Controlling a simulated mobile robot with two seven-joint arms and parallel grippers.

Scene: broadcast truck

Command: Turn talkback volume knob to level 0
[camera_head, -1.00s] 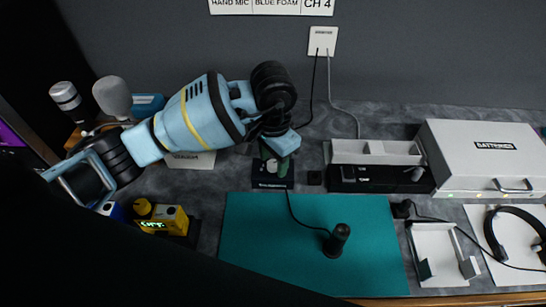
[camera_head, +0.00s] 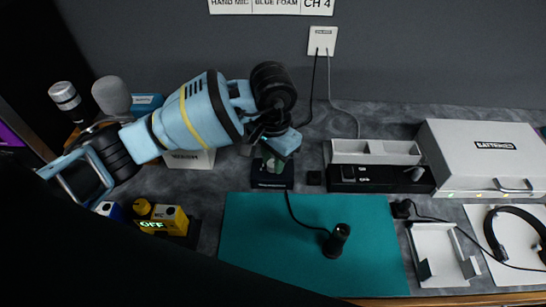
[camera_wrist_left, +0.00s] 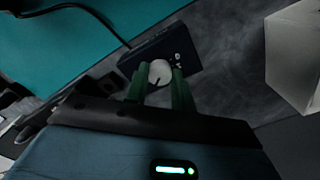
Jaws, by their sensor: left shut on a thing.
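The talkback unit is a small dark box (camera_head: 272,181) on the grey desk behind the teal mat. It also shows in the left wrist view (camera_wrist_left: 145,54). Its round pale knob (camera_wrist_left: 160,70) carries a dark pointer line towards the lower left of that view. My left gripper (camera_head: 275,165) reaches down onto the box from above. In the left wrist view its green fingers (camera_wrist_left: 160,82) are shut on the knob, one on each side. In the head view the fingers and wrist mostly hide the knob. My right gripper is not in view.
A yellow device (camera_head: 168,218) at the left has a green display reading OFF. A black microphone-like item (camera_head: 336,241) stands on the teal mat (camera_head: 255,255). A white batteries case (camera_head: 490,165) and headphones (camera_head: 515,235) are at the right. Microphones (camera_head: 112,96) stand back left.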

